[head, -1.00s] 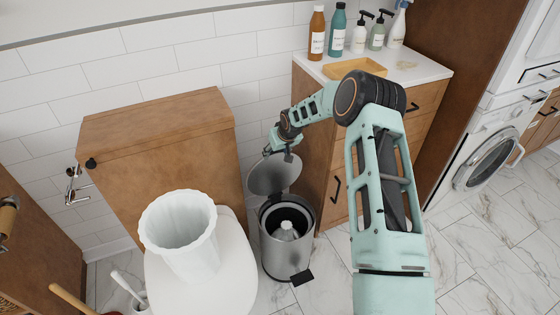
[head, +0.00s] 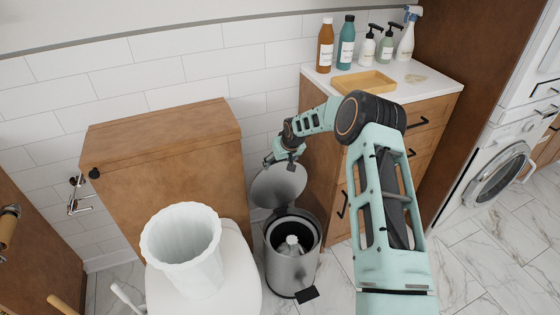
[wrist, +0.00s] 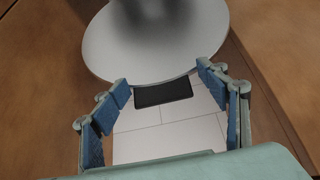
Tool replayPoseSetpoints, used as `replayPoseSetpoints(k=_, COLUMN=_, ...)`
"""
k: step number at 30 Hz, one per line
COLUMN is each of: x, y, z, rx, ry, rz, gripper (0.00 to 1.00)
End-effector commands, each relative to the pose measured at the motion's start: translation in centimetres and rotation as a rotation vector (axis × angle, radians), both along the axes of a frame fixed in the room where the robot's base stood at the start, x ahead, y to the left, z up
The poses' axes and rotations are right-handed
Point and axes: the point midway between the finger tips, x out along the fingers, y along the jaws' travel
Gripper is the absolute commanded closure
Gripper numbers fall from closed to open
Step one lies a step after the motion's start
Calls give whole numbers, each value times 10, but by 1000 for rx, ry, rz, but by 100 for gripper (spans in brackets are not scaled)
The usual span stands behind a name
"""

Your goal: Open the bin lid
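The bin (head: 290,267) is a grey metal cylinder with a black inner rim, standing on the floor. Its round grey lid (head: 279,187) is raised steeply at the back, so the mouth is uncovered and a pale bag or crumpled item shows inside. My gripper (head: 280,160) is at the upper edge of the lid. In the wrist view, the lid (wrist: 150,55) fills the upper middle, under a dark shadow. My gripper's blue-padded fingers (wrist: 163,85) are spread apart with nothing between them, close to the lid's edge. Whether they touch it is unclear.
A toilet with a white ribbed container (head: 182,245) on it stands left of the bin. A wooden cabinet (head: 425,118) with bottles and a yellow tray (head: 364,82) on top stands right. A black pedal (head: 307,294) juts from the bin's front. Marble floor is free at right.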

Motion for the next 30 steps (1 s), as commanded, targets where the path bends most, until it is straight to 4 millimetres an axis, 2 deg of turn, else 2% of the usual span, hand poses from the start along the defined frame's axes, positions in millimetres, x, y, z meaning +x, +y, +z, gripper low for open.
replayPoseSetpoints(k=16, x=0, y=-1, z=10, rx=0, ry=-6, rz=-1, gripper=32)
replayPoseSetpoints(k=20, x=-7, y=-4, z=24, rx=0, ry=-7, rz=-1, gripper=32)
replayPoseSetpoints(k=30, x=-36, y=-14, z=76, rx=0, ry=-6, rz=-2, gripper=32)
